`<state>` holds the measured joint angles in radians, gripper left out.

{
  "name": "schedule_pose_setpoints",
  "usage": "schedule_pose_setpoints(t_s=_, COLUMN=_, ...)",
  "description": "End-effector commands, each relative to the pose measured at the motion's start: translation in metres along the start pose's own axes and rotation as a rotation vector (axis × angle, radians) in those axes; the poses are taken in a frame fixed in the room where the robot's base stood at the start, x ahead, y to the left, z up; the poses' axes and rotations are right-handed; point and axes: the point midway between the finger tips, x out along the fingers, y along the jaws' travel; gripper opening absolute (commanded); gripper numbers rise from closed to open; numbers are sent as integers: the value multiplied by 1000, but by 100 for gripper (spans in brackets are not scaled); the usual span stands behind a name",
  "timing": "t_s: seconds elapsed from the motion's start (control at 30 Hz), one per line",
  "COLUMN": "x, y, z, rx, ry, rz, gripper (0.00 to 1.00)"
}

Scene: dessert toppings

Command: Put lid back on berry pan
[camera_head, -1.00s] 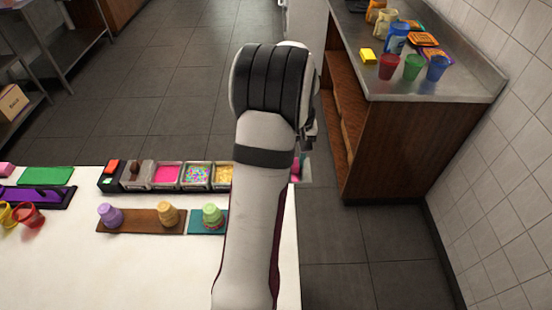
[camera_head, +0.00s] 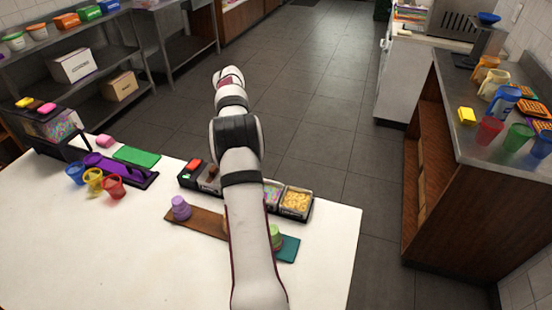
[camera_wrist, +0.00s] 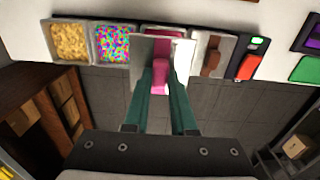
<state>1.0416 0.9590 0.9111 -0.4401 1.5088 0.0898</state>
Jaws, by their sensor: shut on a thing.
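My gripper (camera_wrist: 160,78) is shut on the pink handle (camera_wrist: 160,74) of a pale lid in the wrist view. The pale lid (camera_wrist: 142,46) is at the berry pan, between the sprinkle pan and the brown-topping pan. Pink berry filling of the berry pan (camera_wrist: 165,32) shows beyond the lid. I cannot tell whether the lid touches the pan rim. In the head view my arm hides the gripper, the lid and the berry pan.
The sprinkle pan (camera_wrist: 113,42) and yellow-topping pan (camera_wrist: 70,42) are on one side, the brown-topping pan (camera_wrist: 212,55) on the other. Purple cups (camera_head: 180,208) stand on a brown board (camera_head: 205,222). Colored cups (camera_head: 94,180) stand at left. The white table front (camera_head: 100,260) is clear.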

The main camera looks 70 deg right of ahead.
Motion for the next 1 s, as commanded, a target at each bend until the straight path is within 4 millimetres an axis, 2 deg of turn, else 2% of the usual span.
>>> schedule_pose_setpoints(t_s=0.53, x=53, y=-3, z=2, rx=1, ry=-1, rz=0, gripper=0)
schedule_pose_setpoints(t_s=1.0, x=58, y=-3, z=1, rx=1, ry=-1, rz=0, gripper=0)
